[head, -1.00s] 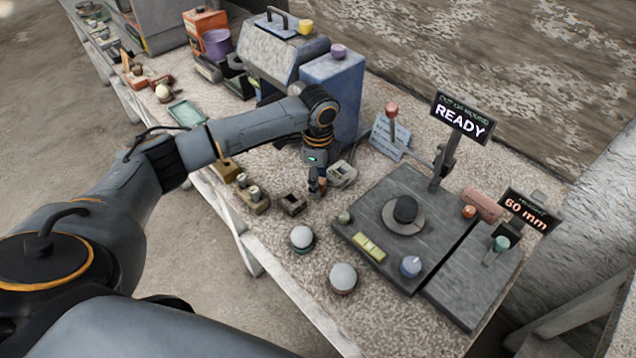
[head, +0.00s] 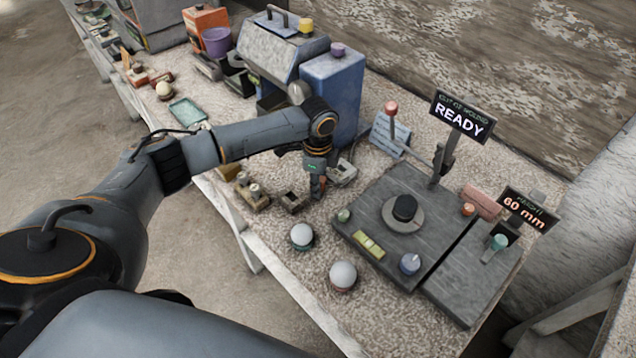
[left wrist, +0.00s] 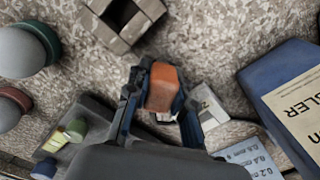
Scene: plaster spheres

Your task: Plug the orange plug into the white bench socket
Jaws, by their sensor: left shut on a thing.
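My left gripper (head: 318,192) points down over the bench and is shut on the orange plug (left wrist: 163,88), which shows between the fingers in the left wrist view. In the head view the plug is small and mostly covered by the fingers. The white bench socket (head: 344,172) lies on the bench just right of the gripper. In the left wrist view the socket (left wrist: 212,108) is partly hidden behind the gripper's right finger. The plug appears beside the socket, not in it; its height above the bench is hard to tell. My right gripper is not in view.
The blue cabinet (head: 335,95) stands behind the socket. A dark machine plate (head: 370,215) lies to the right. Two white-topped spheres (head: 302,235) (head: 343,275) stand nearer the front edge.

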